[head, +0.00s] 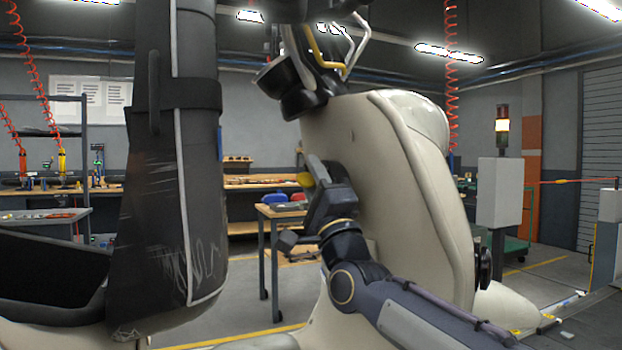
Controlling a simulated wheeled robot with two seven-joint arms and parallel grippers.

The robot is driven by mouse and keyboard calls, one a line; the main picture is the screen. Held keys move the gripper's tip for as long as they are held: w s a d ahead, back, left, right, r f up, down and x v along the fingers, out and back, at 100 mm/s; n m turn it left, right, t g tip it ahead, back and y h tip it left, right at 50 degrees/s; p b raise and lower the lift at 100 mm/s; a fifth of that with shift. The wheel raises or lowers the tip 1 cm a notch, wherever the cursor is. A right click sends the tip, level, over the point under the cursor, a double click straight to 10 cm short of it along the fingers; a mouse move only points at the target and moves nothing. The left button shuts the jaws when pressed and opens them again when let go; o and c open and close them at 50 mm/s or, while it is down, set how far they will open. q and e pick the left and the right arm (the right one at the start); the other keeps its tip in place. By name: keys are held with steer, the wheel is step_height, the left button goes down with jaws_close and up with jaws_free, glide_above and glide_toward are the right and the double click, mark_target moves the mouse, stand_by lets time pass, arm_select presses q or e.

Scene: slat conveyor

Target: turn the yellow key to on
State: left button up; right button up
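My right gripper (318,172) is raised in the middle of the head view, in front of a large cream machine arm. Its dark fingers point up and to the left. A small yellow piece (304,180) shows right at the left side of the fingers, partly covered by them. It may be the yellow key, but its shape and any on or off marks cannot be made out. I cannot tell whether the fingers touch it or how far apart they are. My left gripper is not in view.
The cream machine arm (400,150) fills the centre, close behind my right arm. A black-covered column (165,190) blocks much of the left. Workbenches (250,183) stand behind. A grey box (500,193) with a signal lamp (502,126) stands at the right.

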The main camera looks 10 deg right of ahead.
steer(key=shift+w+d+f, duration=0.15)
steer(key=shift+w+f, duration=0.1)
steer(key=shift+f, duration=0.05)
steer(key=shift+s+f, duration=0.15)
steer(key=shift+f, duration=0.05)
steer(key=b+v, duration=0.1)
steer(key=v, duration=0.6)
steer(key=shift+s, duration=0.35)
steer(key=shift+r, duration=0.1)
steer(key=b+v, duration=0.6)
steer(key=b, duration=0.1)
